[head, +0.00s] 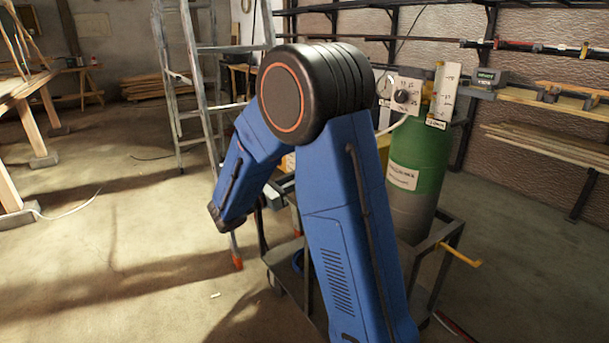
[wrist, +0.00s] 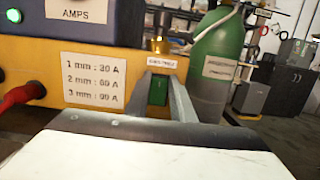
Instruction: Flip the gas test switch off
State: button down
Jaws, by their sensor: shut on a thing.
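The gas test switch (wrist: 158,97) is a small dark green rocker on the front of a yellow machine (wrist: 105,55) in the wrist view. A small white label (wrist: 162,63), too blurred to read surely, sits just above it. My gripper (wrist: 159,82) has its two grey fingers at the left and right sides of the switch, shut on it. The lower part of the switch is hidden by my gripper's body. In the head view my own blue arm hides the gripper, the switch and nearly all of the machine.
A green gas cylinder (wrist: 214,62) stands right of the machine; it also shows in the head view (head: 423,155) on a metal cart (head: 440,238). A lamp (wrist: 14,16) glows at upper left, above a red plug (wrist: 22,95).

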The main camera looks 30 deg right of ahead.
jog(key=shift+a+f+h, duration=0.15)
jog(key=shift+f+h, duration=0.1)
jog(key=shift+h, duration=0.55)
jog(key=c, duration=1.5)
grip_release()
